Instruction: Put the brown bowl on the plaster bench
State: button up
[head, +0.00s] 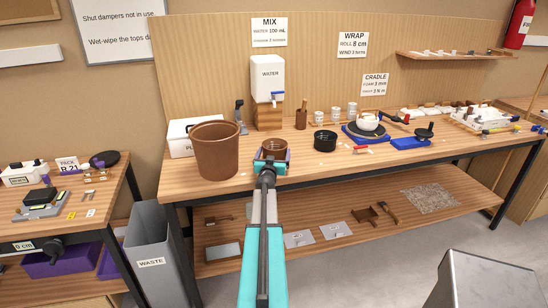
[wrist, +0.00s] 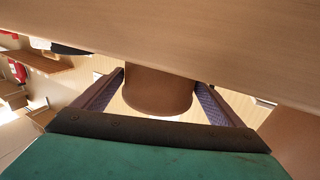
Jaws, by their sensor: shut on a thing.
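The brown bowl (head: 275,145) is at the end of my arm, in front of the water dispenser in the head view. My gripper (head: 271,158) is shut on it. In the wrist view the bowl (wrist: 158,92) sits between the two fingers of my gripper (wrist: 158,98), one on each side. The plaster bench (head: 340,165) is the long wooden bench behind and below the bowl. I cannot tell whether the bowl touches the bench top. The bowl's inside is mostly hidden in the wrist view.
A large brown bucket (head: 216,152) stands just left of the bowl. The water dispenser (head: 268,78) is behind it, and a black cup (head: 325,141) is to the right. A blue turntable (head: 366,132) is farther right. A grey waste bin (head: 155,255) stands at lower left.

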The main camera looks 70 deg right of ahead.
jog(key=shift+f, duration=0.7)
jog(key=shift+f, duration=0.15)
jog(key=o, duration=1.3)
jog(key=shift+c, duration=0.2)
jog(key=shift+b+v, duration=0.95)
jog(key=shift+v, duration=5.15)
